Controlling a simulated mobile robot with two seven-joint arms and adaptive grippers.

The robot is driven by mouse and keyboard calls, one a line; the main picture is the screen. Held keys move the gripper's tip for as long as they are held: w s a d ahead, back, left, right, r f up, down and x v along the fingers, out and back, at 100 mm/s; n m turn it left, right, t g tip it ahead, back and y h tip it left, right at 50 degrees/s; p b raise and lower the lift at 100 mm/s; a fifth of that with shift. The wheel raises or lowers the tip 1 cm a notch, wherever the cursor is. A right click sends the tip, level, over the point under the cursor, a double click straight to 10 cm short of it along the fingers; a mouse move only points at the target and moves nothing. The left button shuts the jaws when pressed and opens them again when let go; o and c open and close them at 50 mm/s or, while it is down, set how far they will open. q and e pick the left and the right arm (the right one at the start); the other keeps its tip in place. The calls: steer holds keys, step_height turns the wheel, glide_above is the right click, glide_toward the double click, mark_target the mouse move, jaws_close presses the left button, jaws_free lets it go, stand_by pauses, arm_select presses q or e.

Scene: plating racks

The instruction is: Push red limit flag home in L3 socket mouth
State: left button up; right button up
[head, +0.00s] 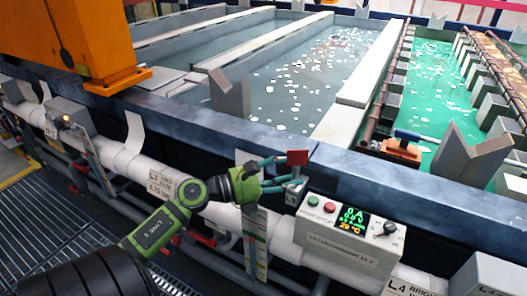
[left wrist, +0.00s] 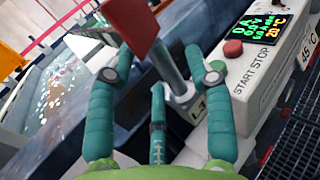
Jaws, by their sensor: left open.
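The red limit flag (head: 297,157) stands on a grey stem at the tank's front edge. In the left wrist view the flag (left wrist: 131,24) is at the top and tilts with its stem. The stem's lower end meets the grey socket marked L3 (left wrist: 185,97); I cannot tell how deep it sits. The L3 socket also shows in the head view (head: 293,193). My left gripper (head: 287,173) has teal fingers and a green palm. In the left wrist view its fingers (left wrist: 160,68) are open, spread on both sides of the stem. My right gripper is not in view.
A control box (head: 345,232) with start and stop buttons and a lit display stands just right of the socket. The dark tank rim (head: 235,130) runs behind. A white pipe (head: 150,170) runs in front. An orange block (head: 75,35) is at upper left.

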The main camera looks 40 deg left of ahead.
arm_select(q)
steer(key=v, duration=1)
steer(key=shift+s, duration=0.1)
